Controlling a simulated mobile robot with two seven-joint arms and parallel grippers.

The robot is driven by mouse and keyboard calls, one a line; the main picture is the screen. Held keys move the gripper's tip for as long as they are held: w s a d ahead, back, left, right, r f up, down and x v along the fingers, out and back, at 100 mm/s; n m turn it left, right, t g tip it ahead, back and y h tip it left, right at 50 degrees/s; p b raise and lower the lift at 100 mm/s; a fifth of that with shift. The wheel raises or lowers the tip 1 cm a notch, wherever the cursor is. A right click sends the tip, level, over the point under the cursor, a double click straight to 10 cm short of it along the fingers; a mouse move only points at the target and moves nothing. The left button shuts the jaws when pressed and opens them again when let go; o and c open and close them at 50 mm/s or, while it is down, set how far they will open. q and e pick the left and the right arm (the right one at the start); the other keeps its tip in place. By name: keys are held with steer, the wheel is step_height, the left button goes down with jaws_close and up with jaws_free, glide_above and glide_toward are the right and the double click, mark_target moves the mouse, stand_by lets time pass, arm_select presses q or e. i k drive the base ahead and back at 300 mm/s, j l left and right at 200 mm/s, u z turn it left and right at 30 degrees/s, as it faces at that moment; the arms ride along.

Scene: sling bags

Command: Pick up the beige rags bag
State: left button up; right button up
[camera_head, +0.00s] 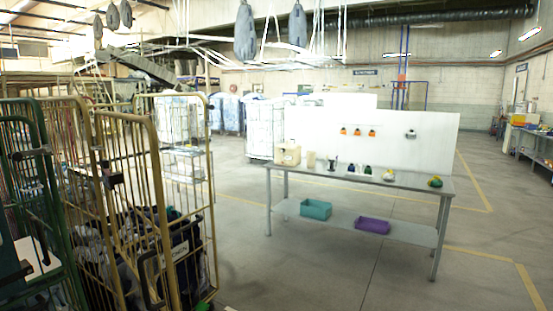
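No bag that I can clearly make out as the beige rags bag shows. A beige, box-like object (288,155) stands at the left end of the metal table; it is too small to tell whether it is a bag. Grey sling bags hang from the overhead rails, among them one large bag (245,35) and another (298,26) to its right. Neither of my grippers is in view.
The metal table (330,176) has a white back panel (385,120), small items on top, and a teal bin (316,209) and purple bin (373,225) on its lower shelf. Yellow cage trolleys (158,200) crowd the left. The floor before the table is clear.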

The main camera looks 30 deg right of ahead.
mark_target(291, 157)
steer(key=i+l+u, duration=0.1)
steer(key=u, duration=0.3)
steer(key=i+l+u, duration=0.1)
steer(key=u, duration=0.25)
steer(key=l+u, duration=0.15)
steer(key=u, duration=0.25)
steer(key=i+l+u, duration=0.2)
steer(key=l, duration=0.3)
steer(key=l+u, duration=0.25)
steer(key=l, duration=0.6)
steer(key=k+l, duration=0.15)
steer(key=l, duration=0.2)
steer(key=l+u, duration=0.1)
steer(key=l, duration=0.25)
steer(key=l+u, duration=0.25)
steer(key=l, duration=1.85)
steer(key=l+z, duration=0.15)
steer(key=l, duration=0.4)
steer(key=i+l+z, duration=0.1)
steer(key=l, duration=0.4)
steer(key=k+l, duration=0.1)
steer(key=l, duration=0.45)
steer(key=k+l, duration=0.1)
steer(key=l, duration=0.4)
